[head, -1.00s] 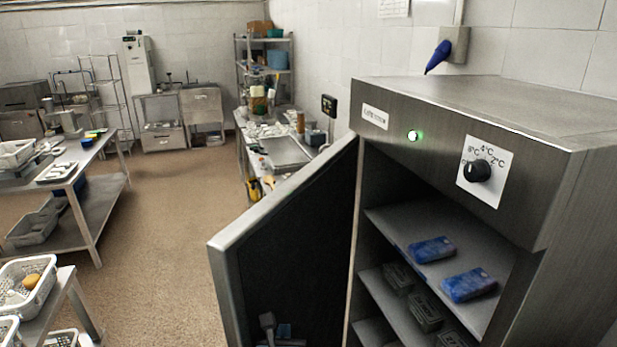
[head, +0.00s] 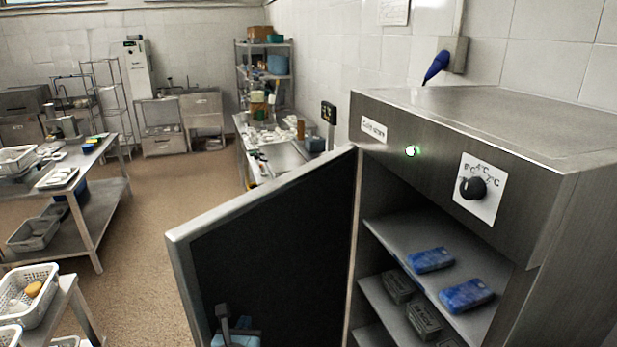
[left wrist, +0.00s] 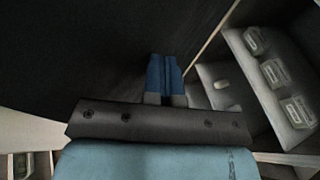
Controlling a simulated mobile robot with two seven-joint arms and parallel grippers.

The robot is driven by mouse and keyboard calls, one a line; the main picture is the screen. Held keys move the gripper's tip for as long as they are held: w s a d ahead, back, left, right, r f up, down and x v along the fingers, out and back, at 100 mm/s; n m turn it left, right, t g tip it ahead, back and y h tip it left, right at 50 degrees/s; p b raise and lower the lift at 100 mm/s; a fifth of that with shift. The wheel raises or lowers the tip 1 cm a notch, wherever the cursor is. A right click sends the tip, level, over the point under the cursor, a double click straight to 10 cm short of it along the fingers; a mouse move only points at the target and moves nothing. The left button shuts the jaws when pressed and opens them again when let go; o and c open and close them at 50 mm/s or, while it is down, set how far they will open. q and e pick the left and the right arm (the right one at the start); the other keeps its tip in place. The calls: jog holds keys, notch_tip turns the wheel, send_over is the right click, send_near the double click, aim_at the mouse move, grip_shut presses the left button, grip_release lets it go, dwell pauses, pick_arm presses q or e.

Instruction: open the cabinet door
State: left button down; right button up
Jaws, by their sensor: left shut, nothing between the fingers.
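The steel cabinet (head: 540,170) stands at the right of the head view. Its door (head: 275,235) stands open, swung out to the left, with its dark inner face towards me. My left gripper (head: 225,322) is low in the head view, in front of the lower inner face of the door. In the left wrist view its blue fingers (left wrist: 164,76) are together and empty, against the dark door panel; whether they touch it I cannot tell. My right gripper is in neither view.
A steel table with a white perforated basket (head: 28,292) stands at the lower left. A cluttered bench (head: 270,160) runs along the wall behind the door. The brown floor (head: 150,215) left of the door is clear.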

pick_arm(q)
jog(key=w+a+b, duration=0.2)
jog(key=w+a, duration=0.9)
jog(key=w, duration=0.4)
jog(key=w+a+b, duration=0.3)
jog(key=w+a, duration=0.7)
jog(key=w, duration=0.5)
jog(key=shift+w+a, duration=0.25)
jog(key=shift+a, duration=0.1)
dwell(0.6)
jog(key=shift+s+r, duration=0.1)
